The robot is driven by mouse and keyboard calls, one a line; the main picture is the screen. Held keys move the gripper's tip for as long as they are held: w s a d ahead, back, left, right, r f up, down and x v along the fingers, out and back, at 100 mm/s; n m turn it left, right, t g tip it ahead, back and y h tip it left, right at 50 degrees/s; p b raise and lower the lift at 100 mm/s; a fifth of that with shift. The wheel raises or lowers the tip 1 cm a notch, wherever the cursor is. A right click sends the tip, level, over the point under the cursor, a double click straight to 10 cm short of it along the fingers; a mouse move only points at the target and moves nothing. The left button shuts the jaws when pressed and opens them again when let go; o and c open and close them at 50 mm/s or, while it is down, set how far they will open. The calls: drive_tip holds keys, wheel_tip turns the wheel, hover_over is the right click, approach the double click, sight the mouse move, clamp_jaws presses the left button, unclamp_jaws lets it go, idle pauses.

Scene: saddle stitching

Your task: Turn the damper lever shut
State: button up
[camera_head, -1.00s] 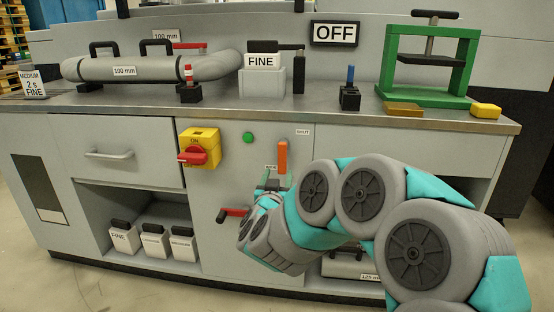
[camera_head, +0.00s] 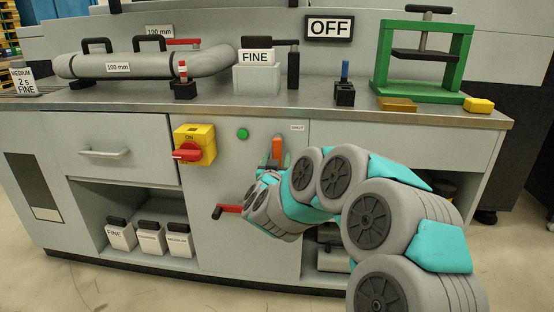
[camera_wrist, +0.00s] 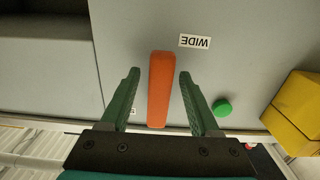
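The damper lever is an orange bar (camera_head: 277,147) on the cabinet front, standing roughly upright, its lower part hidden by my gripper in the head view. A SHUT label (camera_head: 297,128) is to its upper right. In the wrist view the lever (camera_wrist: 159,95) lies between the two green fingers of my gripper (camera_wrist: 159,74), with a gap visible on each side. My gripper (camera_head: 270,164) is open. An upside-down WIDE label (camera_wrist: 195,41) shows beside the lever's end.
A yellow switch box with a red knob (camera_head: 190,149) and a green button (camera_head: 243,134) are left of the lever. A red handle (camera_head: 230,208) sticks out at lower left, close to my arm. The counter edge (camera_head: 330,116) runs above.

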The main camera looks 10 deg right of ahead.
clamp_jaws()
idle(0.3)
idle(1.0)
